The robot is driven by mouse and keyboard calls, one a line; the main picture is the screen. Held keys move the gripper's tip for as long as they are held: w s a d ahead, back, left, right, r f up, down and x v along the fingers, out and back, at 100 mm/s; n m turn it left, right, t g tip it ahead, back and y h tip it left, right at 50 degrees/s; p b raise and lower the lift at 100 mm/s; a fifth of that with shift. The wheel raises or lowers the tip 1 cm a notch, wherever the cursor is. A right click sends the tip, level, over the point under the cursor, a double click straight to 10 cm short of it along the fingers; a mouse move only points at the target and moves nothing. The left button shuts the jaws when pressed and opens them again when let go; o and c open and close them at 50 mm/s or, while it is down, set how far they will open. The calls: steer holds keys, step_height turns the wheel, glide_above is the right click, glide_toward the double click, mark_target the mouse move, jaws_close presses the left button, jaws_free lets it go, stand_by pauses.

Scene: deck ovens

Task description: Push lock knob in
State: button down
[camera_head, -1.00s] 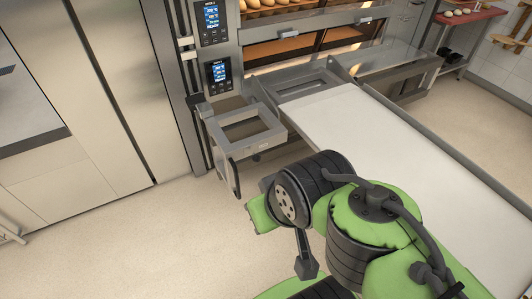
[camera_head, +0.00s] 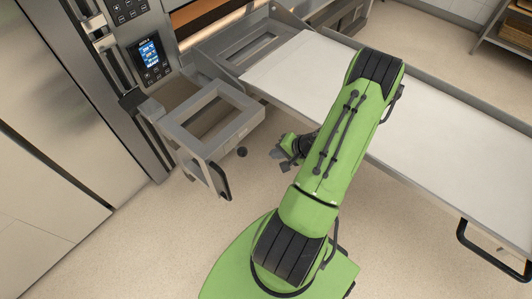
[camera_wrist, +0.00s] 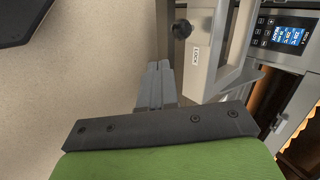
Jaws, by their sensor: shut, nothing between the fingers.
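The lock knob (camera_head: 242,152) is a small dark round knob on the side of the grey metal frame (camera_head: 176,133), below its right corner. In the wrist view the knob (camera_wrist: 182,28) sticks out near the top centre, beside a white label reading LOCK (camera_wrist: 196,57). My gripper (camera_wrist: 159,64) is shut and empty, its fingertips below and slightly left of the knob in that picture, apart from it. In the head view my gripper (camera_head: 279,154) is small and partly hidden by my arm, a short way right of the knob.
A long white loader belt (camera_head: 300,75) lies behind and right of my arm. A black handle (camera_head: 221,182) hangs at the frame's near corner. The oven's control panel (camera_head: 149,55) is at upper left. Open floor (camera_head: 160,240) lies in front of the frame.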

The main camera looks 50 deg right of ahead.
mark_target(245, 150)
steer(key=w+r+b+x, duration=0.1)
steer(key=b+x, duration=0.1)
steer(key=x, duration=0.9)
steer(key=shift+w+a+r, duration=0.25)
steer(key=shift+w, duration=0.2)
steer(key=shift+w+b, duration=0.4)
steer(key=shift+w, duration=1.1)
steer(key=shift+a, duration=0.1)
steer(key=shift+s+r, duration=0.1)
